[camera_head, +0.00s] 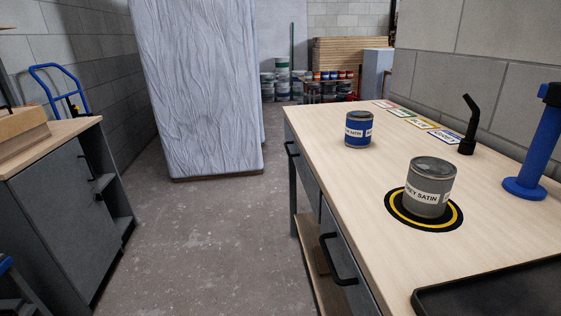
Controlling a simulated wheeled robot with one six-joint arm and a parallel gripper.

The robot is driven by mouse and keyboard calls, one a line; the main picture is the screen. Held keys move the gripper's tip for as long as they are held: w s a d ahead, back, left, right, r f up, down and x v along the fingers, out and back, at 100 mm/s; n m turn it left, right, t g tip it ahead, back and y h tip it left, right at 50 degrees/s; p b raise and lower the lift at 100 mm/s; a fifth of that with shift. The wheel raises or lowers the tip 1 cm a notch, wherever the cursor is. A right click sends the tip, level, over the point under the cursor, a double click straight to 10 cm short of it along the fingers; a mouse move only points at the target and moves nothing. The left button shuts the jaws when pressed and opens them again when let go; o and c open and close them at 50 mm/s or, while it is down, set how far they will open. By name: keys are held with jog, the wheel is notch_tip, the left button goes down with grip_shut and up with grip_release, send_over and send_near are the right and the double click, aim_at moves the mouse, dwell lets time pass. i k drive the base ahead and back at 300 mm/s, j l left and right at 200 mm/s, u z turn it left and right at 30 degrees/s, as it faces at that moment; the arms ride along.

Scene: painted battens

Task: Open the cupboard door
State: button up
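A grey cupboard (50,222) with a light wood top stands at the left edge. Its grey door (62,205) looks shut, flush with the front. A small dark handle (98,187) shows near the door's right edge. To the right of the door, the cupboard has open shelf spaces (121,222). The cupboard's left part is cut off by the picture edge. My gripper is not in view.
A workbench (320,125) fills the right side, with black handles (335,265) jutting into the aisle. A blue can and a grey can (430,188) stand on it. Bare concrete floor (205,245) lies between. A wrapped stack (200,80) stands beyond; a blue trolley (60,88) is behind the cupboard.

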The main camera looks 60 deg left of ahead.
aim_at(56, 192)
jog(key=u, duration=3.25)
jog(key=i+l, duration=0.25)
jog(key=i, duration=0.25)
jog(key=i+l+z, duration=0.15)
jog(key=i, duration=0.35)
jog(key=i+l, duration=0.3)
jog(key=i, duration=0.25)
jog(key=i+l+z, duration=0.15)
jog(key=i, duration=0.35)
